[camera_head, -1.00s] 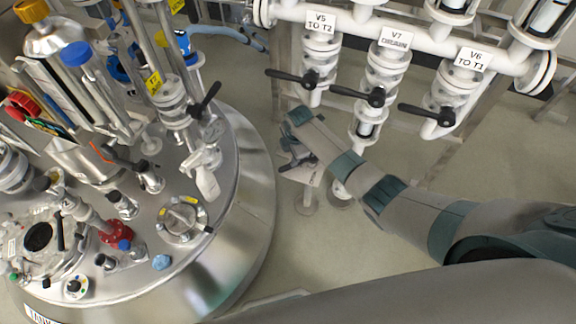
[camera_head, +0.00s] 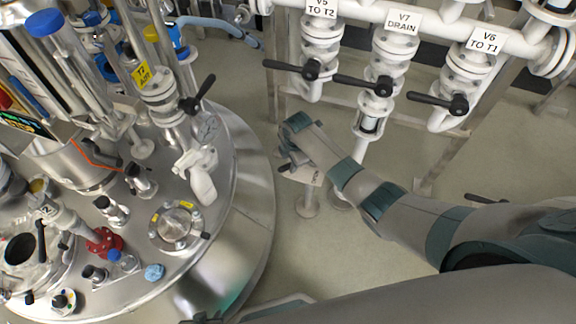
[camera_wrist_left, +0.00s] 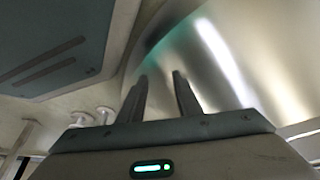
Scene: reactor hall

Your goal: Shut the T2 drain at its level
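No valve marked T2 drain can be made out. The V7 valve, labelled DRAIN (camera_head: 402,22), has a black lever (camera_head: 362,84) pointing left, across its vertical white pipe. My left gripper (camera_head: 205,318) shows only partly at the bottom edge of the head view. In the left wrist view its two fingers (camera_wrist_left: 160,76) are apart with nothing between them, facing the steel vessel's curved side (camera_wrist_left: 225,60). My right gripper (camera_head: 292,160) is low in front of the pipes, below the V5 valve; its fingers are too small to judge.
The steel vessel (camera_head: 225,245) with valves and fittings on its lid fills the left. The V5 lever (camera_head: 290,68) and V6 lever (camera_head: 437,102) flank V7. A further black lever (camera_head: 486,199) shows beyond my right arm.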

